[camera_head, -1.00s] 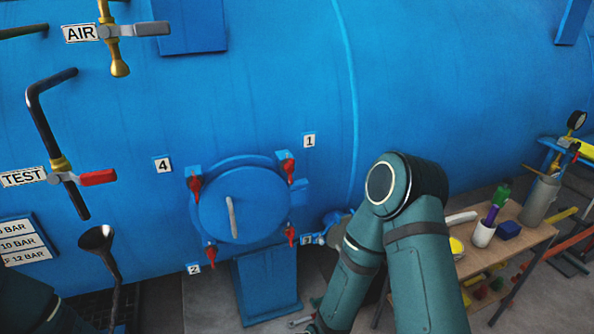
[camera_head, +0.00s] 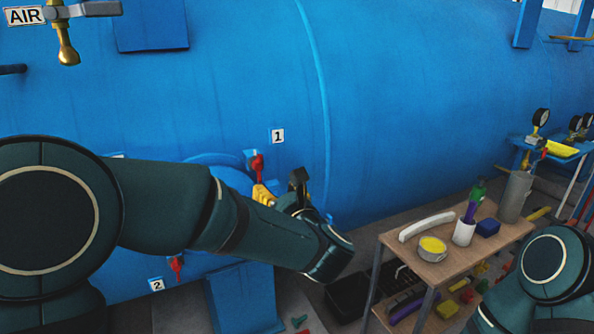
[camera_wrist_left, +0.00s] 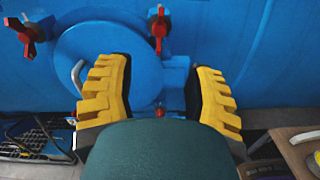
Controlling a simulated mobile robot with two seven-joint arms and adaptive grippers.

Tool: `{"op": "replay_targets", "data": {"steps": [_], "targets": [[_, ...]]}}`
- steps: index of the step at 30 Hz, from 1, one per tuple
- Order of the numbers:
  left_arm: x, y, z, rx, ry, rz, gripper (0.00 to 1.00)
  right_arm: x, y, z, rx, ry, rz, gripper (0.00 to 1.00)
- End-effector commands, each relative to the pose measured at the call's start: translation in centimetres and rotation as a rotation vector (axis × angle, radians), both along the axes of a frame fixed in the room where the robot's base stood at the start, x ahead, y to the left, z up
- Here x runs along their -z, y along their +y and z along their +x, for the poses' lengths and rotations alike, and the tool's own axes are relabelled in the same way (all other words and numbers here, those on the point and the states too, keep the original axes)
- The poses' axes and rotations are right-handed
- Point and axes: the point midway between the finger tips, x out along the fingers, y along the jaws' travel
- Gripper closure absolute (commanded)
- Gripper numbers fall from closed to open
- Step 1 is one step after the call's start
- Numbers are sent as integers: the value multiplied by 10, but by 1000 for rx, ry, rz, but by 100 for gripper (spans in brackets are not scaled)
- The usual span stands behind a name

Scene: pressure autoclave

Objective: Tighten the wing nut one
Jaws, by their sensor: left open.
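Wing nut one is the red wing nut (camera_head: 257,167) at the upper right of the round blue hatch (camera_head: 212,161), below the label 1 (camera_head: 277,136). In the left wrist view, wing nut one (camera_wrist_left: 160,27) stands ahead, beyond the fingertips and roughly centred between them. My left gripper (camera_head: 281,188) is open with its yellow fingers apart in the left wrist view (camera_wrist_left: 158,82). It is empty and does not appear to touch the nut. My left arm hides most of the hatch in the head view. My right gripper is out of view.
Another red wing nut (camera_head: 177,268) sits near label 2 (camera_head: 156,285); one more (camera_wrist_left: 27,35) is at the hatch's upper left. A wooden table (camera_head: 392,239) with a yellow-filled bowl (camera_head: 432,248) and a white cup (camera_head: 463,233) stands right. My right arm is at lower right.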

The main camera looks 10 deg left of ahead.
Motion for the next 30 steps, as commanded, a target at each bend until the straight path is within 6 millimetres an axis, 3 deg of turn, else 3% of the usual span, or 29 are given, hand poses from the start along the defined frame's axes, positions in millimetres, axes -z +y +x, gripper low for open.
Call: {"op": "replay_targets", "data": {"steps": [4, 8, 21, 30], "targets": [[-9, 3, -3, -31, -54, -62, 47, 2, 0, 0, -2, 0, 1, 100], [-8, 10, 7, -34, -53, -64, 47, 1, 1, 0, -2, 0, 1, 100], [-8, 56, 76, -32, -52, -60, 47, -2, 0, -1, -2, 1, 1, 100], [-8, 76, 106, -29, -51, -61, 47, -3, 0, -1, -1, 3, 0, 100]]}}
